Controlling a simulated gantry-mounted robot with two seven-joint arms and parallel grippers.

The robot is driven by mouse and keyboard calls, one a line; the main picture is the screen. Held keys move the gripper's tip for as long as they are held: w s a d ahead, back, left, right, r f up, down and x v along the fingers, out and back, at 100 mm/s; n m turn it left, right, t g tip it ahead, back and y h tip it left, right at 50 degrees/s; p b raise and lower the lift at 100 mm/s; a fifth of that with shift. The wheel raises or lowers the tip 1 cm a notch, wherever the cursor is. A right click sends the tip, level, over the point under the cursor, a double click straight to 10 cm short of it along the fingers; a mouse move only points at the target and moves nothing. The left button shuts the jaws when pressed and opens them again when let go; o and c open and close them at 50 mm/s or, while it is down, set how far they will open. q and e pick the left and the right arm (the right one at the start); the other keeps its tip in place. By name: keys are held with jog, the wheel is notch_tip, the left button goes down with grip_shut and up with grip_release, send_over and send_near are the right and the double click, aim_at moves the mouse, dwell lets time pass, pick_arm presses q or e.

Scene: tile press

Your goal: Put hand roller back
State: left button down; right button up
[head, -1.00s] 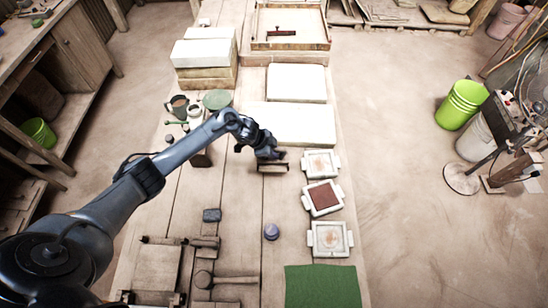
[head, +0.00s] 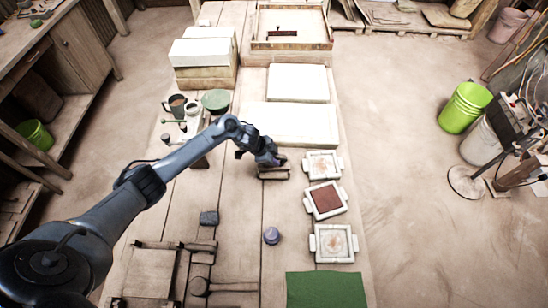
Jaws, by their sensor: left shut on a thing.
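My left gripper (head: 266,157) is over the middle of the table, at a small wooden rack (head: 272,174). It is shut on what looks like the hand roller (head: 280,161), a small dark shape at the fingertips. The roller is right above the rack or touching it; I cannot tell which from this view. My gripper hides most of the roller and part of the rack. My right gripper is not in view.
White framed tile molds (head: 323,164) stand in a column right of the rack; the middle one holds a reddish-brown fill (head: 326,201). A white slab (head: 290,121) lies behind. A purple-topped jar (head: 271,236), a dark sponge-like block (head: 209,218) and a green mat (head: 327,290) lie nearer.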

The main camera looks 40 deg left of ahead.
pick_arm(q)
jog(key=shift+f, duration=0.15)
dwell(0.3)
jog(key=shift+f+b, duration=0.4)
jog(key=shift+b, duration=0.05)
dwell(0.4)
jog(key=c, duration=0.8)
grip_release()
jog(key=shift+f, duration=0.1)
